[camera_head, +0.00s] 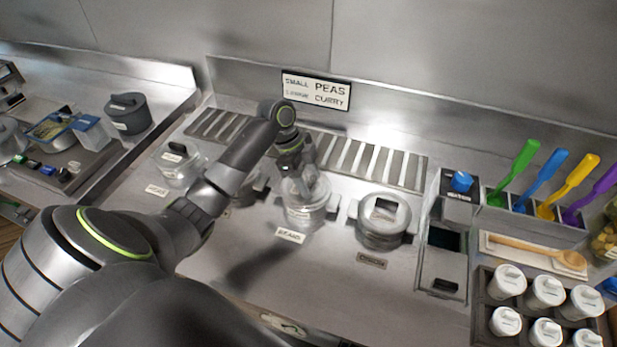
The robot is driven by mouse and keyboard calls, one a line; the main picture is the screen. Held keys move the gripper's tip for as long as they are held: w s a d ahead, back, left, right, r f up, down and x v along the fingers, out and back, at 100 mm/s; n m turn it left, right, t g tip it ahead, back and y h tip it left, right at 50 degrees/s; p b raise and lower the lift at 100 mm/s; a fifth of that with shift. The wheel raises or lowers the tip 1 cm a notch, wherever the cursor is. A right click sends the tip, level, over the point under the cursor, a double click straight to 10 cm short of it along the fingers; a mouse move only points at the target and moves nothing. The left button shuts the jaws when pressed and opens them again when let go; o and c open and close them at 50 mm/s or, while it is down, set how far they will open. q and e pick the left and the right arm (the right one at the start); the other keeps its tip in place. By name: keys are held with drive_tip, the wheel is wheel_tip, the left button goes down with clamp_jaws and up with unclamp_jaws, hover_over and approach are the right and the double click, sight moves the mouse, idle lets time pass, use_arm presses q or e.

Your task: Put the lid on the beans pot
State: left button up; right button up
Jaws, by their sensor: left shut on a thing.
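The beans pot (304,217) stands on the steel counter behind a small white label (290,235) that seems to read BEANS. My left gripper (303,183) reaches in from the left and points down right over this pot. It is shut on the lid (318,194), a pale round piece at the top of the pot. The gripper hides much of the lid, and I cannot tell whether it rests on the rim or is just above it. My right gripper is not in view.
A lidded pot labelled onion (384,222) stands close on the right, and a lidded pot (180,163) on the left. A darker pot (252,190) is partly behind my arm. White-lidded jars (547,291) fill a rack at right. The front counter is clear.

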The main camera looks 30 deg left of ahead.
use_arm(q)
drive_tip(key=shift+f, duration=0.3)
idle(0.8)
drive_tip(key=o, duration=1.6)
drive_tip(key=shift+c, duration=0.2)
wheel_tip(320, 180, up, 7)
drive_tip(key=p, duration=0.7)
